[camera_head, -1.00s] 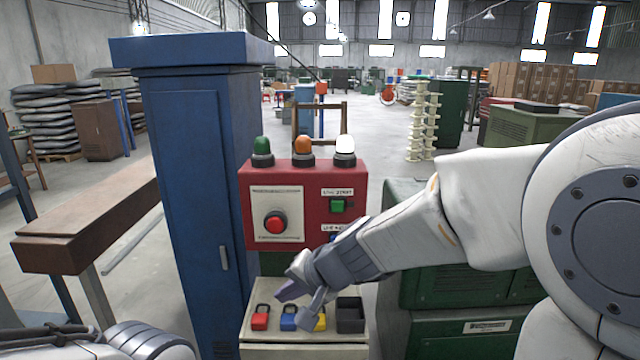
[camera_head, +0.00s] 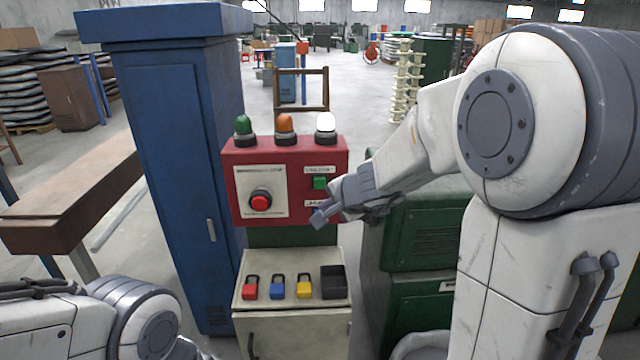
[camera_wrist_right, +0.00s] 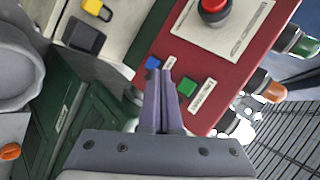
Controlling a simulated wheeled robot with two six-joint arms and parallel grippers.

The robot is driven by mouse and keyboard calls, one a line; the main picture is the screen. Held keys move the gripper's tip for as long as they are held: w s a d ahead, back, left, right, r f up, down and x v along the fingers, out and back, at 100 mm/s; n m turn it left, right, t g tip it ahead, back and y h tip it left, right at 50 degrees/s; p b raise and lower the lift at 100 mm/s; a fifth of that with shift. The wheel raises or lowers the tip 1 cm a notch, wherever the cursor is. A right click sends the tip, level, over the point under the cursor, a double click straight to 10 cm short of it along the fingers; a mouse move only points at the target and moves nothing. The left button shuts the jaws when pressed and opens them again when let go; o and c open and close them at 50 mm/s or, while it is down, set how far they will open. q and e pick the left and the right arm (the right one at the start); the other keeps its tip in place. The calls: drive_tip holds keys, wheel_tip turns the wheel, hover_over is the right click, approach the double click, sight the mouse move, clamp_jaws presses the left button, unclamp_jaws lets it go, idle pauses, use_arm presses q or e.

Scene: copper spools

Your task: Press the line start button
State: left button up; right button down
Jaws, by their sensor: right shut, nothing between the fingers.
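The red control panel (camera_head: 240,155) stands beside the blue cabinet. Its green line start button (camera_head: 320,183) sits at the upper right of the panel face, under a white label; it also shows in the right wrist view (camera_wrist_right: 187,88). My right gripper (camera_head: 318,217) is shut and empty in front of the panel's lower right, below the green button. My left gripper is out of view.
A big red stop button (camera_head: 260,201) is on the panel's left. Green, orange and white lamps top the panel. Below, a beige stand (camera_head: 262,296) holds red, blue and yellow padlocks and a black tray (camera_head: 333,282). A blue cabinet (camera_head: 165,150) and green cabinet (camera_head: 425,240) flank it.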

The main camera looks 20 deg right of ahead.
sight(319, 189)
drive_tip(key=w+d+p, duration=0.2)
drive_tip(key=w, duration=0.5)
drive_tip(key=shift+w, duration=0.2)
drive_tip(key=shift+w+d, duration=0.1)
drive_tip(key=shift+w, duration=0.05)
idle(1.8)
drive_tip(key=shift+w+p, duration=0.25)
drive_tip(key=shift+p, duration=0.05)
drive_tip(key=shift+w+d, duration=0.2)
drive_tip(key=shift+w, duration=0.25)
idle(0.6)
drive_tip(key=shift+s, duration=0.1)
drive_tip(key=shift+s+a+b, duration=0.25)
drive_tip(key=shift+s+b, duration=0.2)
drive_tip(key=shift+s, duration=0.35)
